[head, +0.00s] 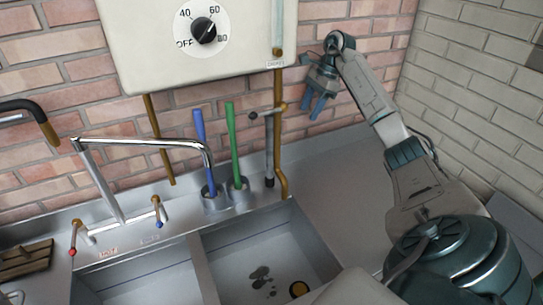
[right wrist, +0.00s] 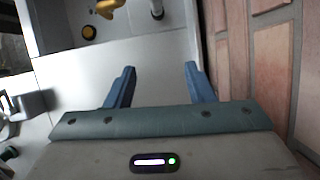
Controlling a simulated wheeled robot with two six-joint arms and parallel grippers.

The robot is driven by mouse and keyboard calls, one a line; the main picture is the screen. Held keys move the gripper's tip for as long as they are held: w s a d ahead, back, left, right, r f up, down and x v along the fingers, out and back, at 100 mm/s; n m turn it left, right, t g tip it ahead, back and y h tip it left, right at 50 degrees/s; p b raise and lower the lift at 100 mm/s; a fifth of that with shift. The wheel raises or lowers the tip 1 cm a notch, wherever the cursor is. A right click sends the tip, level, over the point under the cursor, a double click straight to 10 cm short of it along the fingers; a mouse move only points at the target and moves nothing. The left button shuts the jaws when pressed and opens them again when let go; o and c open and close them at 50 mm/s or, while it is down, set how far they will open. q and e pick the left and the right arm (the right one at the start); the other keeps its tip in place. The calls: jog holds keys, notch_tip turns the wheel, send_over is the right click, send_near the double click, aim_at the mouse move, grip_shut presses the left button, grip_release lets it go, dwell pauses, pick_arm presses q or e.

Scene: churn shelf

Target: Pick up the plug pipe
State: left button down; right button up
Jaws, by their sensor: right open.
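What looks like the plug pipe (head: 269,150) is a grey upright pipe with a dark lower end. It stands at the back edge of the sink, beside a brass pipe, in the head view. Its dark end (right wrist: 157,12) seems to show at the top of the right wrist view, cut off by the frame. My right gripper (head: 314,103) is open and empty, with blue fingers pointing down. It is right of the pipe and apart from it, above the drainboard near the brick wall. The right wrist view shows nothing between the fingers (right wrist: 160,80). My left gripper is not in view.
The brass pipe (head: 281,140) runs down close to the plug pipe. Blue (head: 201,150) and green (head: 233,145) handles stand in holders to its left. A boiler (head: 190,60) hangs above. The sink (head: 245,265) is in front; the steel drainboard (head: 340,180) is clear.

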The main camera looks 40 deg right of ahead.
jog(key=w+a+f+p, duration=0.1)
jog(key=w+a+p, duration=0.1)
jog(key=a, duration=0.3)
jog(key=w+a+f+p, duration=0.1)
jog(key=w+a, duration=0.1)
jog(key=a, duration=0.4)
jog(key=shift+a+f+p, duration=0.2)
jog(key=shift+f+p, duration=0.1)
jog(key=shift+p, duration=0.05)
jog(key=shift+w, duration=0.1)
jog(key=shift+c, duration=0.4)
grip_shut()
